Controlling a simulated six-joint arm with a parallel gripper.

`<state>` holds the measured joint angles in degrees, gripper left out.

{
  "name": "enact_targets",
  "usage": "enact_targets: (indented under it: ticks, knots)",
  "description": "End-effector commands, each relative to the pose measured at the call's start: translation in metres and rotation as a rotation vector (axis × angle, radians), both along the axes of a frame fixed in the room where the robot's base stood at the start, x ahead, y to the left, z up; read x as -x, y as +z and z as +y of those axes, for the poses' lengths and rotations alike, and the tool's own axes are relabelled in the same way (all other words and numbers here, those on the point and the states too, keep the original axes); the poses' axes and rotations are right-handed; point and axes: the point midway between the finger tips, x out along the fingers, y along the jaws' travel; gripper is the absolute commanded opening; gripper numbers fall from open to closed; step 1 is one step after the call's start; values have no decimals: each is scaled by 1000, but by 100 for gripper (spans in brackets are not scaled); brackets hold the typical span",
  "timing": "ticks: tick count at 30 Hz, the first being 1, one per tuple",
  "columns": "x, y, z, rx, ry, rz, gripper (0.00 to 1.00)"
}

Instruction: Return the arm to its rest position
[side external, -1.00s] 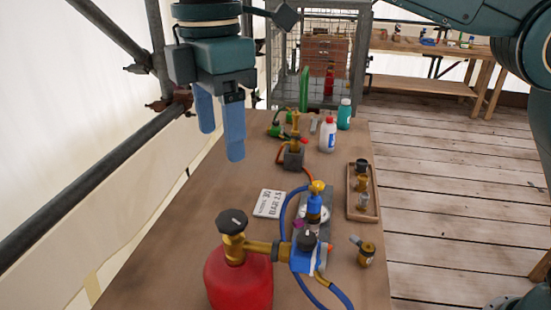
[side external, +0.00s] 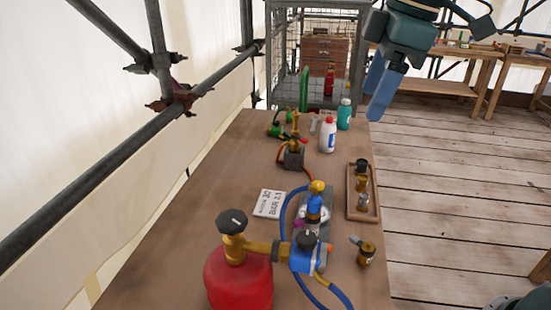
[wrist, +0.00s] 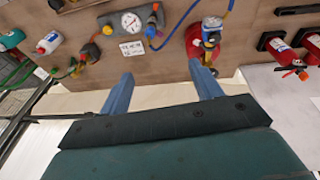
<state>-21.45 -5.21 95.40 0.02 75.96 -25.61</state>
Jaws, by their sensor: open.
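My gripper (side external: 378,92) is at the upper right in the side external view, raised near the far right edge of the table, with its blue fingers pointing down. In the wrist view my gripper (wrist: 164,92) shows its two blue fingers spread apart with nothing between them. The fingers hold nothing and appear clear of the objects on the table (side external: 215,180).
A red gas cylinder (side external: 238,280) with a brass valve stands at the table's near end. A wire cage (side external: 281,65) is at the back.

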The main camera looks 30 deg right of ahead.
Motion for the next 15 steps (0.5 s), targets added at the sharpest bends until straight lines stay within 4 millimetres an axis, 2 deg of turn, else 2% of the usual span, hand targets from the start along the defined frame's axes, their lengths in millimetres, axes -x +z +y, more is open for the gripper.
enact_targets:
  ticks: [1, 6, 15]
  knots:
    - [9, -2, -13, -11, -48, -13, 64]
    - [37, -16, -46, -49, -204, -51, 64]
    - [91, -53, -94, -119, -476, -124, 64]
